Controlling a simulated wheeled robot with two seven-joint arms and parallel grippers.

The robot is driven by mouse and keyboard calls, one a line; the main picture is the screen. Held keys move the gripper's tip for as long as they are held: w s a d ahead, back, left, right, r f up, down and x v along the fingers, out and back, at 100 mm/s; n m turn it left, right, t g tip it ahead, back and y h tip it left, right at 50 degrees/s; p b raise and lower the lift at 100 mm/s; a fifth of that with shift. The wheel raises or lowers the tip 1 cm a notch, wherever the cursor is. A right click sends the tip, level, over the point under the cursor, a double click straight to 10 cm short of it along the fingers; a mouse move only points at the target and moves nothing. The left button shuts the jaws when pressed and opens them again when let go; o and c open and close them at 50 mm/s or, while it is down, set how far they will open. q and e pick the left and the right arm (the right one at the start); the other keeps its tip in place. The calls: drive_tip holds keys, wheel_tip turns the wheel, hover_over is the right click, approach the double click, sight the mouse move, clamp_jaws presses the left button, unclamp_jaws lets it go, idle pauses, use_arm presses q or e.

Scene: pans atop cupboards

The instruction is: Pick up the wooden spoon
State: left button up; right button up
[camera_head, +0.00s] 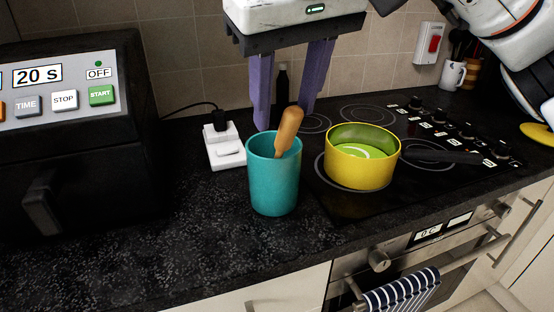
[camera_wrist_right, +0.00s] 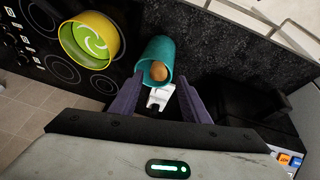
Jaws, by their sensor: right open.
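The wooden spoon (camera_head: 287,130) stands tilted in a teal cup (camera_head: 273,187), its rounded end above the rim and its lower part hidden inside. In the right wrist view the spoon (camera_wrist_right: 159,71) shows end-on inside the cup (camera_wrist_right: 157,49). My right gripper (camera_head: 284,115) is open, with its two purple fingers pointing down on either side of the spoon's upper end in the head view. I cannot tell the exact depth gap. My left gripper is not in view.
A yellow pot (camera_head: 362,170) with green contents sits on the black hob, right of the cup. A white socket block (camera_head: 224,147) with a black plug lies behind the cup. The counter before the cup is clear.

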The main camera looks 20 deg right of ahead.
sight(283, 143)
drive_tip(key=x, duration=0.8)
drive_tip(key=shift+d+f, duration=0.25)
drive_tip(key=shift+f, duration=0.05)
drive_tip(key=shift+s, duration=0.1)
clamp_jaws()
